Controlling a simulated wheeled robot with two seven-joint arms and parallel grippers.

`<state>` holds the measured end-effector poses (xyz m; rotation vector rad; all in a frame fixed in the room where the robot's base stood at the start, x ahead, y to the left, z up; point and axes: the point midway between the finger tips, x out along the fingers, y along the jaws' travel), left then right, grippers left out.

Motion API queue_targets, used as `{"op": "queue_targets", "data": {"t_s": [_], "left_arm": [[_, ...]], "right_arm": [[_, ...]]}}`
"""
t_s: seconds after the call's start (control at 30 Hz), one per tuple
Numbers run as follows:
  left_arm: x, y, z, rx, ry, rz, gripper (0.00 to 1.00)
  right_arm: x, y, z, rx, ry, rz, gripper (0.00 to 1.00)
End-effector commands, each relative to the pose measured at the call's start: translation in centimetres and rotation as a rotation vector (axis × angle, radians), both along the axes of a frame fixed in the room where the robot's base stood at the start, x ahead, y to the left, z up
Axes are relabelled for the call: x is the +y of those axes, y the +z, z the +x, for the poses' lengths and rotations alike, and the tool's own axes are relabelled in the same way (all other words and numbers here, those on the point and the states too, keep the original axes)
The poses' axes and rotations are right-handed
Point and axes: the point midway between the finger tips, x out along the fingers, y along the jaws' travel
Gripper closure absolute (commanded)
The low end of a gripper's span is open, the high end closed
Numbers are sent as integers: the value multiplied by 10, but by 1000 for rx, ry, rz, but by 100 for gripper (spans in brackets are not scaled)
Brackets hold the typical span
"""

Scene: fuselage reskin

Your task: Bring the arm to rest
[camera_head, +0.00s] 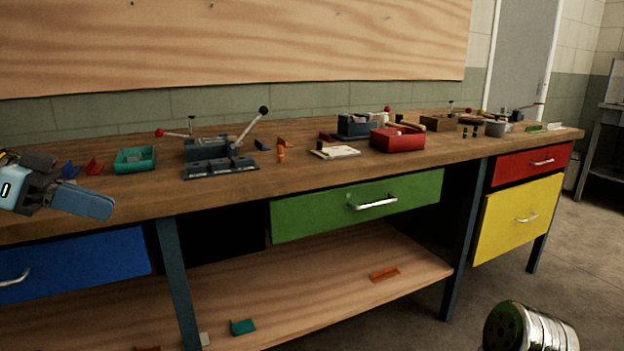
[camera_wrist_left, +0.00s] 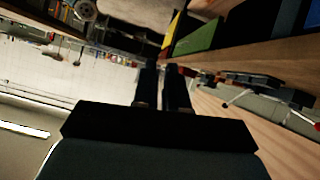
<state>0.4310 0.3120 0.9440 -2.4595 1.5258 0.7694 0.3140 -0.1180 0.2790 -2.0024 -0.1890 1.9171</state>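My left gripper (camera_head: 98,206) is at the left edge of the head view, in front of and over the left part of the wooden workbench (camera_head: 240,198). In the left wrist view its two dark fingers (camera_wrist_left: 163,88) stand nearly parallel with a narrow gap between them. Nothing shows between them. The left arm runs out of the picture at the left. My right gripper is in neither view.
Near the left gripper are blue and red pieces (camera_head: 94,166), a teal tray (camera_head: 135,160) and a dark clamp fixture (camera_head: 220,168). A red bin (camera_head: 397,139) stands farther right. The green drawer (camera_head: 310,212) is below the top. A ribbed metal cylinder (camera_head: 540,330) is at the lower right.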

Motion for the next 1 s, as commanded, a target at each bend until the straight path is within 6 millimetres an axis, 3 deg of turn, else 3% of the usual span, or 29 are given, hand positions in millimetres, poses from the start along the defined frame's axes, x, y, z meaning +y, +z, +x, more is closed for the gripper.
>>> {"op": "queue_targets", "data": {"t_s": [0.3, 0.47, 0.57, 0.67, 0.8, 0.9, 1.0], "left_arm": [[-10, -50, 43, 137, 101, 0, 88], [-19, -99, 74, 254, 190, 10, 88], [-27, -143, 95, 345, 261, 26, 88], [-36, -205, 115, 460, 354, 56, 88], [-53, -311, 127, 629, 501, 124, 88], [-66, -387, 120, 727, 597, 184, 88], [-81, -460, 100, 809, 680, 246, 88]], "right_arm": [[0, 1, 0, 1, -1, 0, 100], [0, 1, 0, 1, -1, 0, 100], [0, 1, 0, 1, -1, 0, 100], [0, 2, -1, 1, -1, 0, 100], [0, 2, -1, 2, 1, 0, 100], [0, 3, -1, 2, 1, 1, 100], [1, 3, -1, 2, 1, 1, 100]]}}
